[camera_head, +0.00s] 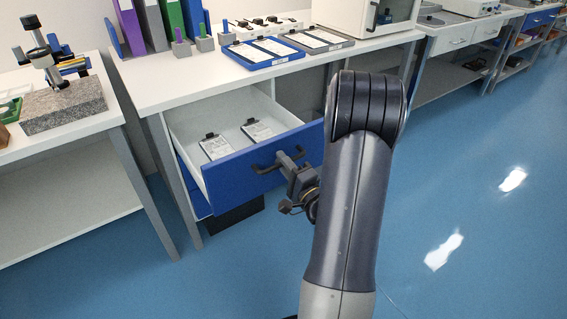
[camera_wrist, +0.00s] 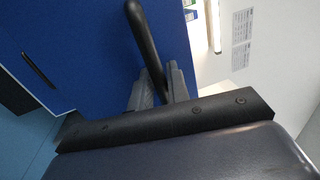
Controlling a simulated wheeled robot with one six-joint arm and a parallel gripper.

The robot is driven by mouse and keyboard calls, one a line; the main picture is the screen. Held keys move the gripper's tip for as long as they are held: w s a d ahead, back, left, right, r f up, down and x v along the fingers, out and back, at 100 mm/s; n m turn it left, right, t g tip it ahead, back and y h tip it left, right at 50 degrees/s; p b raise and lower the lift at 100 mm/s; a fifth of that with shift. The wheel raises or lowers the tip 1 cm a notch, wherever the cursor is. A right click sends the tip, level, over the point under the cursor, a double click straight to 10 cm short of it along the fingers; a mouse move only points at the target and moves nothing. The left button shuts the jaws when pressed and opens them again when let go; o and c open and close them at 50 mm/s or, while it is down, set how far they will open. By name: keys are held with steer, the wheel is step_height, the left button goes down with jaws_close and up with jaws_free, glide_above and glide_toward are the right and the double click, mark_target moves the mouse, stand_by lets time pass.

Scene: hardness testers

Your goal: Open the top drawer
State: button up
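The top drawer (camera_head: 225,186) has a blue front and white sides, and it stands pulled well out from under the white bench in the head view. Its blue front (camera_wrist: 95,45) fills much of the wrist view. The black bar handle (camera_head: 264,169) runs across the front. My gripper (camera_head: 292,160) is at this handle. In the wrist view the handle (camera_wrist: 146,45) passes between the two grey fingers of my gripper (camera_wrist: 160,88), which look closed on it. My arm hides the drawer's right end in the head view.
Two white cards with black clips (camera_head: 215,146) lie inside the drawer. A lower blue drawer (camera_head: 192,190) sits beneath. The bench top (camera_head: 165,86) carries binders, trays and a white cabinet. Another bench with a granite block (camera_head: 62,105) stands left. Blue floor at right is clear.

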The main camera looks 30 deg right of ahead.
steer(key=shift+s, duration=0.1)
steer(key=s+f, duration=0.2)
steer(key=s, duration=0.8)
steer(key=shift+s+d, duration=0.15)
steer(key=shift+s, duration=0.1)
steer(key=shift+w, duration=0.1)
steer(key=shift+w+a+r, duration=0.1)
steer(key=shift+w+r, duration=0.25)
steer(key=shift+w, duration=1.45)
steer(key=shift+w+a+r, duration=0.1)
steer(key=shift+w+r, duration=0.25)
steer(key=shift+w, duration=1.5)
steer(key=shift+w+r, duration=0.35)
steer(key=shift+w, duration=1.45)
steer(key=shift+a, duration=0.1)
